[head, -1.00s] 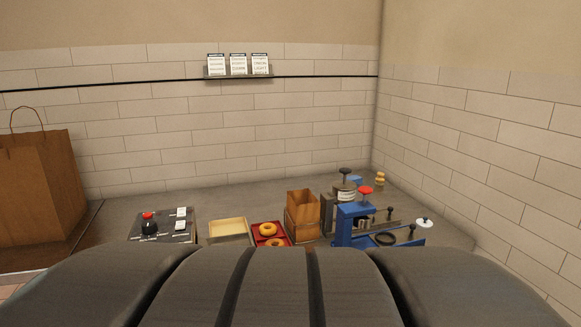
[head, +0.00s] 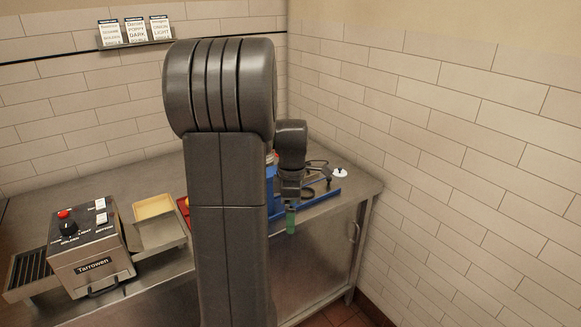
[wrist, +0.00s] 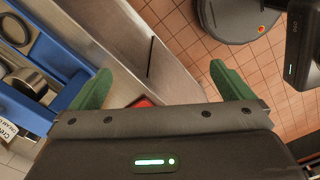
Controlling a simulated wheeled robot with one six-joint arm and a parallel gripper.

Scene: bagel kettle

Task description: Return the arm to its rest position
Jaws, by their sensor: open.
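My gripper (head: 291,220) shows in the head view with its green fingertips pointing down, in front of the counter edge by the blue device. In the wrist view my gripper (wrist: 160,88) has its two green fingers wide apart with nothing between them. My arm stands upright in the middle of the head view and hides part of the counter behind it.
A tiled wall (head: 460,150) rises at the right. The tiled floor (wrist: 185,40) below is open.

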